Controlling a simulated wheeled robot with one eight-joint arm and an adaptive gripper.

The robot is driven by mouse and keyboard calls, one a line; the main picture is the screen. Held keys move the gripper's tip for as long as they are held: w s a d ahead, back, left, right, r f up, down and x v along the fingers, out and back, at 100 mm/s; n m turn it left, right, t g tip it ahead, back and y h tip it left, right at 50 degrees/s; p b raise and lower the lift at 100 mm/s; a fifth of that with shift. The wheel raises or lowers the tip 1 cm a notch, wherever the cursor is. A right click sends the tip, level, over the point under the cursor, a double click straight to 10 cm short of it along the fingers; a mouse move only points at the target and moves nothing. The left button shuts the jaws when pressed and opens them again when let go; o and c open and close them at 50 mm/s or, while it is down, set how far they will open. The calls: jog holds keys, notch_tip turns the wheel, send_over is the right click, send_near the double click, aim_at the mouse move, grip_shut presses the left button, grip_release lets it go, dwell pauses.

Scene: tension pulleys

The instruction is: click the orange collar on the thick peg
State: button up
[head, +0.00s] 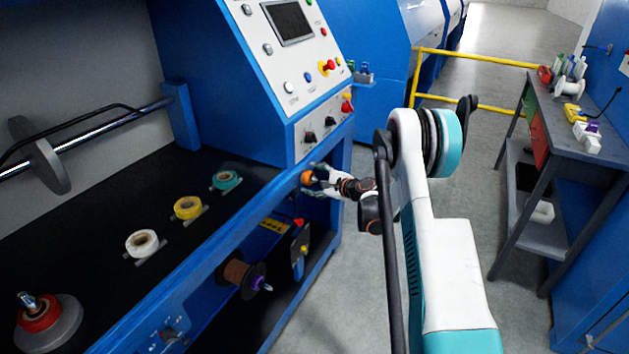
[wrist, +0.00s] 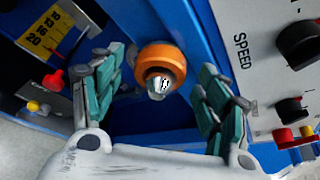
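The orange collar (wrist: 160,60) sits in the middle of the wrist view, against the blue machine frame. A shiny rounded metal tip (wrist: 158,85) shows at its centre, facing my camera; how far the collar sits along the peg is hidden. My gripper (wrist: 162,66) is open, with one teal-padded finger on each side of the collar and a visible gap on both sides. In the head view the collar (head: 307,178) is a small orange spot at the blue rail, just left of my gripper (head: 318,176), which partly hides it.
The slanted control panel (head: 305,75) stands close above; its knobs (wrist: 300,45) are right of my gripper. Below are a brown spool (head: 240,272) and a yellow scale (wrist: 45,30). White (head: 142,243), yellow (head: 188,207) and green (head: 226,179) rolls lie on the black bed.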

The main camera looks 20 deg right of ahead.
jog(key=v, duration=1.2)
dwell(0.4)
